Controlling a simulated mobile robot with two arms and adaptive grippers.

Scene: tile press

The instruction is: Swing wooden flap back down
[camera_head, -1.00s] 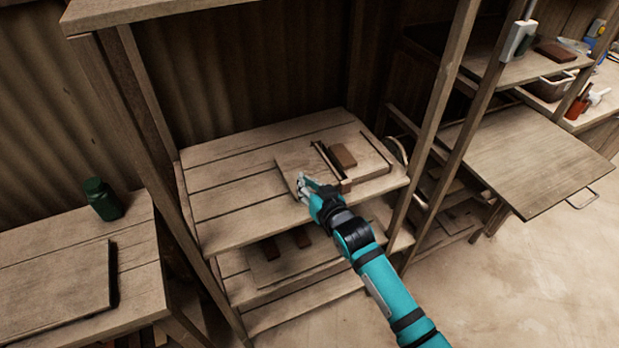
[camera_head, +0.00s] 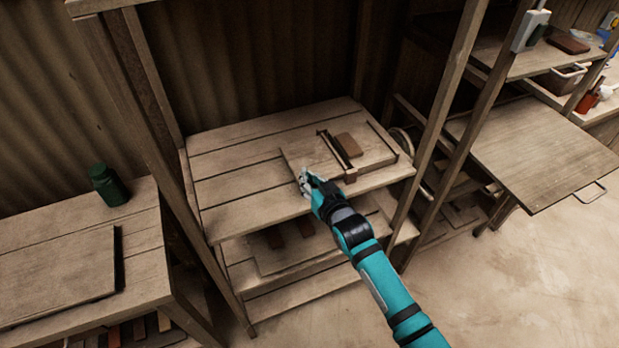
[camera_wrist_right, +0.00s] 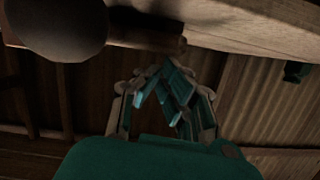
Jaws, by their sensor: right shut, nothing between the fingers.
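A low wooden press (camera_head: 376,156) lies on the upper shelf. A long narrow bar (camera_head: 335,149) crosses it, with a small brown block at its front end; I cannot tell whether this is the flap seen edge-on. A brown tile (camera_head: 348,145) lies right of the bar, and a flat pale board (camera_head: 303,151) lies left of it. My right gripper (camera_head: 304,180) is shut and empty at the board's front left corner, left of the bar's front end. The right wrist view shows its fingers (camera_wrist_right: 165,85) below a dark round knob (camera_wrist_right: 55,25). My left gripper is out of view.
Wooden posts (camera_head: 440,110) frame the shelf (camera_head: 235,190). A green bottle (camera_head: 108,185) stands on the left table (camera_head: 140,240). At right is a wooden leaf with a metal handle (camera_head: 540,150). A lower shelf holds several brown pieces. The shelf's left half is clear.

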